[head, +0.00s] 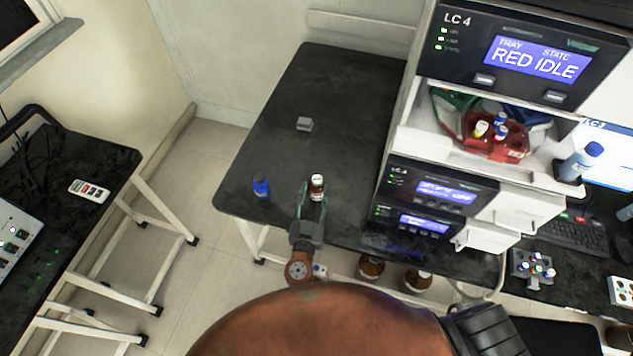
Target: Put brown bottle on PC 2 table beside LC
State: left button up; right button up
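A small brown bottle (317,186) with a white label is upright at the front of the black table (290,95), left of the LC 4 stack (410,140). My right gripper (314,194) reaches over the table's front edge from below. Its two fingers are on either side of the bottle and look shut on it. I cannot tell whether the bottle's base touches the table. A blue bottle (261,189) stands left of the gripper, apart from it. My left gripper is not in view.
A small grey block (304,124) lies farther back on the black table, with clear surface around it. A red tray (490,137) with several vials sits in the stack. Brown jars (371,268) stand below the table's edge. Another table (120,160) is at the left.

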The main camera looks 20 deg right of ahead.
jog(key=v, duration=0.7)
jog(key=shift+s+a, duration=0.15)
jog(key=shift+s, duration=0.1)
jog(key=shift+f, duration=0.1)
